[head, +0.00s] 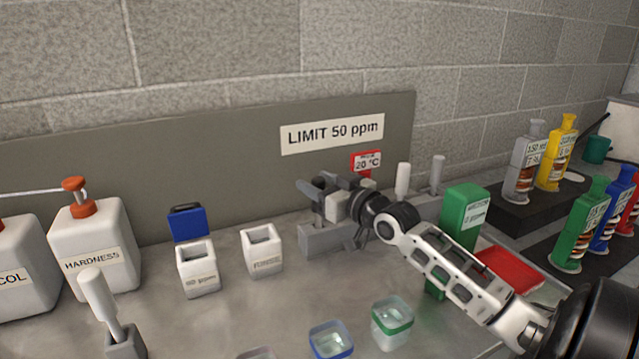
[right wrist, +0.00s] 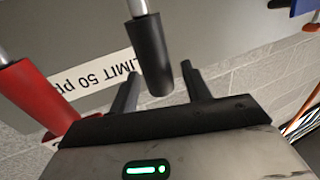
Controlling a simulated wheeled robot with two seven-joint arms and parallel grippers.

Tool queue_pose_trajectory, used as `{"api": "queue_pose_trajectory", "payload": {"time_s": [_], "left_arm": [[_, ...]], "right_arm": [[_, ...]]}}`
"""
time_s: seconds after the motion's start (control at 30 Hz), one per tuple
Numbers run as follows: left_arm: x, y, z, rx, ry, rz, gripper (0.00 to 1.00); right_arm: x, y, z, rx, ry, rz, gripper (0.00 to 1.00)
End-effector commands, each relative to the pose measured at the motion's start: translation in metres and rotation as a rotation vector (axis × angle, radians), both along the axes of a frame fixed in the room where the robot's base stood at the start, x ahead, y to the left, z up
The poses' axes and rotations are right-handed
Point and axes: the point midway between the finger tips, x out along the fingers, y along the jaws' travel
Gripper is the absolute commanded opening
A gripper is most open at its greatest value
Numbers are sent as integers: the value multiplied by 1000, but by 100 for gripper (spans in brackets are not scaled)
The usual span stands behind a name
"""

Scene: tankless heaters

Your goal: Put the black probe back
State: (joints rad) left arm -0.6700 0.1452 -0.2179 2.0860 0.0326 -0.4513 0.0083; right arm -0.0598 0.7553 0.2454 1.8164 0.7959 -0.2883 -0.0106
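The black probe (right wrist: 151,60) shows in the right wrist view as a dark handle with a metal shaft at its upper end. It lies between the two fingers of my right gripper (right wrist: 160,88), with a visible gap to the finger on the picture's right, so the gripper looks open. In the head view my right gripper (head: 318,189) is over the grey holder block (head: 318,241) at the back of the counter. The probe cannot be told apart from the dark fingers there. Whether its shaft sits in the holder is hidden. My left gripper is not in view.
A red probe (right wrist: 38,95) is beside the black one. White-handled probes (head: 403,180) stand to the right of my gripper, near a green box (head: 462,213). White cups (head: 262,250) stand left of the holder.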

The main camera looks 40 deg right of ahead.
Motion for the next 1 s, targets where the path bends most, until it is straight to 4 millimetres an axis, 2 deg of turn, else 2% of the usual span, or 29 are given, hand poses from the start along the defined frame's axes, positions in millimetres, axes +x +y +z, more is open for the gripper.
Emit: {"api": "queue_pose_trajectory", "payload": {"time_s": [0.37,0.47,0.8,1.0], "left_arm": [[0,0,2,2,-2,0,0],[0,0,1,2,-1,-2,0],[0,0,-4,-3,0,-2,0],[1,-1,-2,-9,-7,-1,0]], "right_arm": [[-2,0,4,0,1,0,48],[-14,0,1,1,3,0,48],[-76,0,0,1,6,1,48],[-104,0,2,1,4,1,48]]}}
